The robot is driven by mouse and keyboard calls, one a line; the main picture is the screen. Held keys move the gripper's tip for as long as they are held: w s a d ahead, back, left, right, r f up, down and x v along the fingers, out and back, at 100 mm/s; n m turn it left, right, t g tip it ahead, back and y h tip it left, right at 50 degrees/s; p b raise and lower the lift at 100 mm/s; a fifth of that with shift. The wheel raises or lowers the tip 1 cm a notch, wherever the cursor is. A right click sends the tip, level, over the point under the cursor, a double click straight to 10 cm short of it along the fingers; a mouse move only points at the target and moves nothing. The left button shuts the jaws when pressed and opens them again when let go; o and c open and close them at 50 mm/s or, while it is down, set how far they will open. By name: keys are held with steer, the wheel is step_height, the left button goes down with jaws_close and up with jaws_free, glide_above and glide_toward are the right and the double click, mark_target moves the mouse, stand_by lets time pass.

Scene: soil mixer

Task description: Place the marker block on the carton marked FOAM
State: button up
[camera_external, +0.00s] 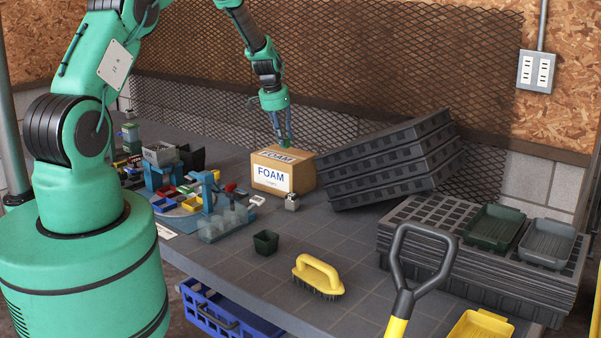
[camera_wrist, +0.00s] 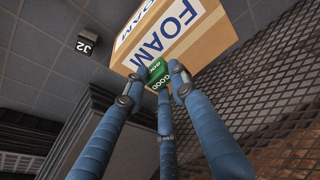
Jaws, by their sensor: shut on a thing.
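The carton marked FOAM (camera_external: 270,178) is a brown cardboard box with white labels, standing on the bench against the mesh. It also fills the top of the wrist view (camera_wrist: 200,45). My gripper (camera_external: 284,138) is above the back part of the carton's top, pointing down. In the wrist view my gripper's (camera_wrist: 156,88) blue fingers are shut on the marker block (camera_wrist: 158,72), a small green block with white lettering that reads GOOD. The fingers hide part of the block. I cannot tell whether its underside touches the carton.
Stacked black trays (camera_external: 390,165) lean close to the carton's right side. A blue sorting fixture (camera_external: 205,195) with coloured pieces is to the left. The bench in front holds a black pot (camera_external: 266,243) and a yellow brush (camera_external: 318,275).

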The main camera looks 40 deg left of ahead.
steer(key=shift+f, duration=1.75)
steer(key=shift+f, duration=0.15)
steer(key=o, duration=1)
steer(key=shift+c, duration=0.2)
steer(key=v, duration=1.2)
steer(key=shift+d, duration=0.1)
